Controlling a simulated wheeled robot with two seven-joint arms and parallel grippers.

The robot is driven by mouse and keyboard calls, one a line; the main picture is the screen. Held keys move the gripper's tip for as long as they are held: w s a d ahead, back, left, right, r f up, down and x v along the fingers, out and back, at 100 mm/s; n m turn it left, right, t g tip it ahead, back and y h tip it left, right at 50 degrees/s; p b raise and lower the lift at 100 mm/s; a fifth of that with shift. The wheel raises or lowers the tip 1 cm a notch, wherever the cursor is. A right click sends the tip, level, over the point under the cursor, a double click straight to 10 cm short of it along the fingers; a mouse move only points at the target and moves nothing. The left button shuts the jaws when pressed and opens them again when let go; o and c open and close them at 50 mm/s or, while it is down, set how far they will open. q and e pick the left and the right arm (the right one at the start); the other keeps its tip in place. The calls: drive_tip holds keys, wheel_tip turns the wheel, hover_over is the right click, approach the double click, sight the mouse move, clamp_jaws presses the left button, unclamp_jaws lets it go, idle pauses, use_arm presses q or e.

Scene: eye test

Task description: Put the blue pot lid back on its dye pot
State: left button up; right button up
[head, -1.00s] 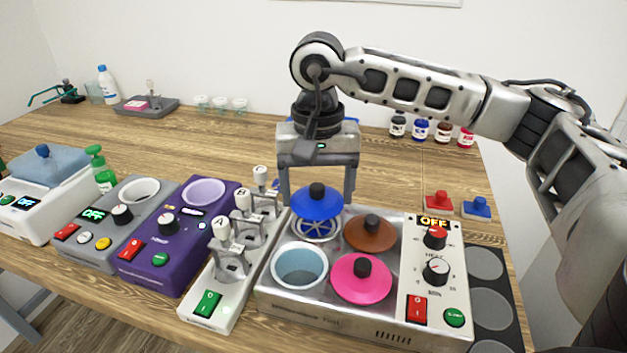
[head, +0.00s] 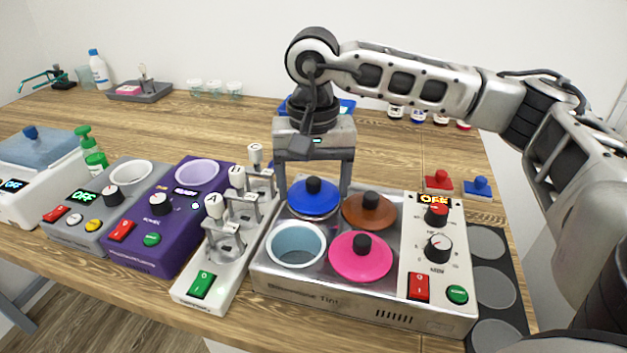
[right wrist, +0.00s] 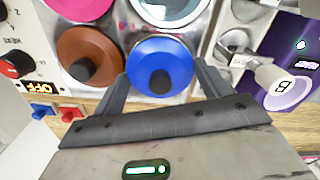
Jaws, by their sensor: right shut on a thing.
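The blue lid (head: 306,205) with its black knob is over the back-left pot place of the dye machine (head: 330,300). My right gripper (head: 314,193) is shut on the lid, with a finger at either side of its rim. The lid looks about level, and the pot beneath it is hidden. I cannot tell whether it is fully seated. In the right wrist view, the blue lid (right wrist: 170,55) lies between the two fingers of my right gripper (right wrist: 161,75). My left gripper is not in view.
Close by are an orange-brown lid (head: 362,218), a pink lid (head: 352,265) and an open light-blue pot (head: 296,246). A white stand with lettered levers (head: 225,270) is just left. A red knob block (head: 438,181) and a blue one (head: 477,187) sit at the right.

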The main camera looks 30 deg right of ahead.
drive_tip(key=shift+s+f+b, duration=0.1)
drive_tip(key=shift+b, duration=0.2)
idle(0.5)
drive_tip(key=o, duration=1)
drive_tip(key=shift+r+p, duration=1.85)
drive_tip(key=shift+r, duration=1.2)
drive_tip(key=shift+f, duration=0.1)
